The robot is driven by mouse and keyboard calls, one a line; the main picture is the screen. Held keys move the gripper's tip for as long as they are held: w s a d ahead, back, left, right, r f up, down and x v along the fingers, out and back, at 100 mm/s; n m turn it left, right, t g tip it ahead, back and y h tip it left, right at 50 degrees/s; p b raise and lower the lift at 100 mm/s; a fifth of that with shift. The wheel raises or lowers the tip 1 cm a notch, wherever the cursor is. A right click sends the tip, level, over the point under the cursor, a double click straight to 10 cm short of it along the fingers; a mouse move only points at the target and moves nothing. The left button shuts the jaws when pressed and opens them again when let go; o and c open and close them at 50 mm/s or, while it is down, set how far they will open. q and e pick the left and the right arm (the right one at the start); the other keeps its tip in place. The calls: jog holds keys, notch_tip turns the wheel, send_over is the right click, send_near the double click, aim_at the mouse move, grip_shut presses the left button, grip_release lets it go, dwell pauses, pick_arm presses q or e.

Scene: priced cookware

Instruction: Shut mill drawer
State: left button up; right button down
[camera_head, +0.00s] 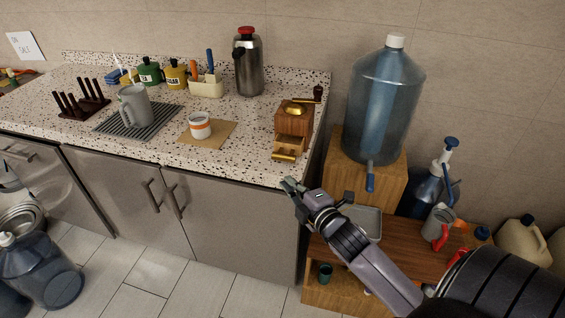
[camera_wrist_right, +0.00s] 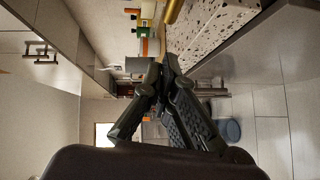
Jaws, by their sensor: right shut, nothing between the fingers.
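The wooden coffee mill (camera_head: 294,119) stands at the right end of the speckled counter, with a brass dome on top and a dark crank at its right. Its drawer (camera_head: 287,147) sticks out at the front, toward the counter's front edge, with a brass pull (camera_head: 283,156). My right gripper (camera_head: 289,187) is shut and empty, at the counter's front edge, a little below and apart from the pull. In the right wrist view its fingertips (camera_wrist_right: 165,70) meet. A brass-coloured piece at the top edge (camera_wrist_right: 174,10) is probably the pull. My left gripper is not in view.
An orange-banded cup (camera_head: 200,125) stands on a tan mat left of the mill. A grey pitcher (camera_head: 135,106) stands on a striped mat. A large water bottle (camera_head: 383,105) on a wooden stand is close on the right. The counter between cup and mill is clear.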

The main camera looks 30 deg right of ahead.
aim_at(287, 155)
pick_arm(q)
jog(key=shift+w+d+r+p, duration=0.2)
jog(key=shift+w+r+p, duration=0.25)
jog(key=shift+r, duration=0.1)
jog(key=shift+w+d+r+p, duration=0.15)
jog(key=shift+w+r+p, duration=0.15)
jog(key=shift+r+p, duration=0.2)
pick_arm(e)
jog(key=w+d, duration=0.1)
jog(key=w, duration=0.2)
jog(key=w+d+f, duration=0.1)
jog(key=w, duration=0.2)
jog(key=w+d+f, duration=0.1)
jog(key=w, duration=0.2)
jog(key=shift+w+d, duration=0.25)
jog(key=shift+d, duration=0.05)
jog(key=shift+w+d, duration=0.1)
jog(key=w+d+b, duration=0.1)
jog(key=w+d, duration=0.1)
jog(key=d, duration=0.1)
jog(key=shift+w+d, duration=0.1)
jog(key=shift+w, duration=0.25)
jog(key=shift+w+d, duration=0.1)
jog(key=shift+w, duration=0.05)
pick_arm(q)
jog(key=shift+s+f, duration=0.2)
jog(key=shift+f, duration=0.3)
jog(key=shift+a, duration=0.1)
pick_arm(e)
jog(key=shift+r, duration=0.1)
